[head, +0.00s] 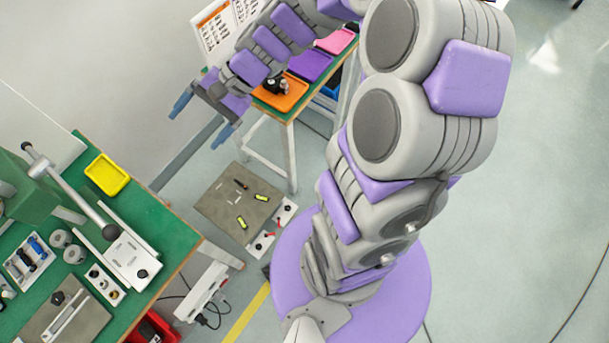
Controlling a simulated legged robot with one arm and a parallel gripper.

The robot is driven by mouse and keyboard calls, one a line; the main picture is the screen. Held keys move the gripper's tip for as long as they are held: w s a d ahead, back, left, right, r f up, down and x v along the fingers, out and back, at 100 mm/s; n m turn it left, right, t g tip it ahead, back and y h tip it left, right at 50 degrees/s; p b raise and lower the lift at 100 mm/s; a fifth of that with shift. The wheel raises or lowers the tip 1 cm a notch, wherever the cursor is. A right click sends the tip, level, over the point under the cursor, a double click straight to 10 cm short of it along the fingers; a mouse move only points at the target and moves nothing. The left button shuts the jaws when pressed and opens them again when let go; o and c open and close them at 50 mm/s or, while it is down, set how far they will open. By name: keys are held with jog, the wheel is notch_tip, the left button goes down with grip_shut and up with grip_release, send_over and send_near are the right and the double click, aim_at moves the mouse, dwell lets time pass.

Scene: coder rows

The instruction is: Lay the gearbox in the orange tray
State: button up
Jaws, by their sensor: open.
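The orange tray (294,101) lies on the green-topped table at the back, near its front left corner. A small black and silver part, which looks like the gearbox (272,85), rests in the orange tray. It is too small to tell its exact pose. My gripper (201,121) is to the left of the tray and apart from it. Its two blue-tipped fingers are spread, with nothing between them. My arm hides part of the back of the table.
A purple tray (312,67) and a pink tray (337,41) line the same table. A workbench (168,229) with a yellow tray (107,174), a green press and several parts is at left. A grey board (222,208) with small items lies on the floor. Open floor is at right.

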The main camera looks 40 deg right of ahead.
jog(key=s+n+g+h, duration=0.3)
jog(key=s+n+h, duration=0.25)
jog(key=s, duration=0.85)
jog(key=s+d+r+n+h, duration=0.2)
jog(key=s+d+n+h, duration=0.2)
jog(key=s+d, duration=0.5)
jog(key=shift+d+h, duration=0.2)
jog(key=shift+h, duration=0.45)
